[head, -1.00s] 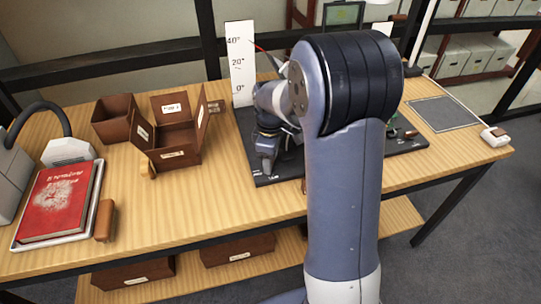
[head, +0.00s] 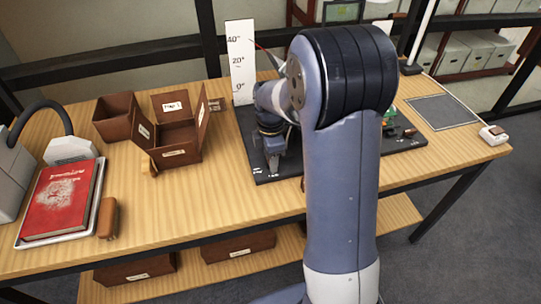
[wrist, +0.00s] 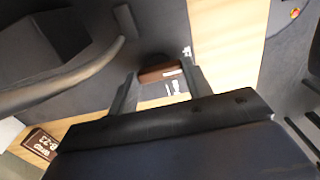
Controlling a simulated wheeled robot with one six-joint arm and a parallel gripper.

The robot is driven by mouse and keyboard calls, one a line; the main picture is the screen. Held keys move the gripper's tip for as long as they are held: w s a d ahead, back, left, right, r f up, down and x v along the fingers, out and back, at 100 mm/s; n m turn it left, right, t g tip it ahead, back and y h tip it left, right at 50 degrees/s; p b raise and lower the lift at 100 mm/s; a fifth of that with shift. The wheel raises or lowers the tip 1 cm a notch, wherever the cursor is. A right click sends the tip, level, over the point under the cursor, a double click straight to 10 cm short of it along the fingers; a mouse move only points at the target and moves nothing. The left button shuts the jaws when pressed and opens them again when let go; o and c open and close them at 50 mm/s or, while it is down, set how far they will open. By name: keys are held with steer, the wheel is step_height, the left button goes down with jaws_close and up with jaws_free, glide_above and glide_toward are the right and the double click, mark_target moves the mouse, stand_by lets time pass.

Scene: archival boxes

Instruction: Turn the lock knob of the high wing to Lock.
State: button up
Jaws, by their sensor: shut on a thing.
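My gripper (wrist: 160,88) is shut on a small dark knob (wrist: 154,60) with a reddish-brown strip, low on the dark board; I take it to be the lock knob. The fingers stand on either side of it. Small white marks lie beside it, too blurred to read, so its setting cannot be told. In the head view my gripper (head: 273,158) points down at the front left of the dark board (head: 262,178), and my arm hides much of the board. A white angle scale (head: 240,62) marked 0°, 20° and 40° stands behind. The high wing cannot be made out clearly.
Brown boxes (head: 175,150) stand left of the board. A red book (head: 60,198) lies on a white tray at the far left, beside a brown block (head: 107,218). A grey mat (head: 443,111) and a small white device (head: 493,135) are at the right.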

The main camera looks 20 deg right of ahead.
stand_by(0.3)
steer(key=o, duration=1)
steer(key=shift+r, duration=0.1)
step_height(320, 180, up, 11)
steer(key=shift+f+p, duration=0.2)
steer(key=shift+p, duration=0.1)
step_height(320, 180, down, 11)
steer(key=shift+b, duration=0.3)
steer(key=shift+r, duration=0.1)
stand_by(0.3)
